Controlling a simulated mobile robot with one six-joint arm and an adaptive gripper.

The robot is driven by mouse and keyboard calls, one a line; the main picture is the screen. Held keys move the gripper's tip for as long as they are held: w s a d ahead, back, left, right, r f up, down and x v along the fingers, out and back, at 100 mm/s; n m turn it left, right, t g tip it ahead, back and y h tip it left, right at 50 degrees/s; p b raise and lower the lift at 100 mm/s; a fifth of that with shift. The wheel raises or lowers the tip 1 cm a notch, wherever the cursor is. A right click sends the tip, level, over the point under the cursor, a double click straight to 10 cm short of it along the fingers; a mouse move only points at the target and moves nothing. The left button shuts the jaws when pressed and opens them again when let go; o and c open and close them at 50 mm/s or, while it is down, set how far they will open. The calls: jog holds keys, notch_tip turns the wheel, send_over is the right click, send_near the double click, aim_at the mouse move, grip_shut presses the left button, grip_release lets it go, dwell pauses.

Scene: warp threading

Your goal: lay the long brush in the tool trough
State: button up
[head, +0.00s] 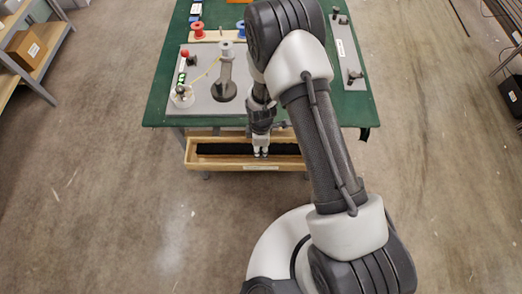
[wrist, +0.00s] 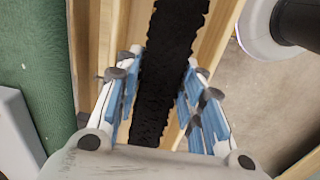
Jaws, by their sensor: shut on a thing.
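The long brush (head: 218,149) is black and bristly. In the head view it lies lengthwise within the outline of the wooden tool trough (head: 215,166), at the table's near edge. In the wrist view the brush (wrist: 168,45) runs between my fingers, in line with the trough's pale wooden walls (wrist: 221,30). My gripper (head: 261,150) is shut on the brush; its blue-padded fingers also show in the wrist view (wrist: 160,85). Whether the brush touches the trough floor cannot be told. The part behind my fingers is hidden.
The green table (head: 158,110) stands just beyond the trough. It bears a grey board (head: 207,106) with posts, red and blue spools, and a grey plate (head: 345,60) at the right. Shelves (head: 45,60) stand at the left. The floor in front is clear.

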jog(key=shift+f, duration=1.2)
jog(key=shift+f+b, duration=0.2)
jog(key=shift+b, duration=0.15)
jog(key=o, duration=1)
jog(key=shift+o, duration=0.2)
jog(key=shift+r, duration=0.1)
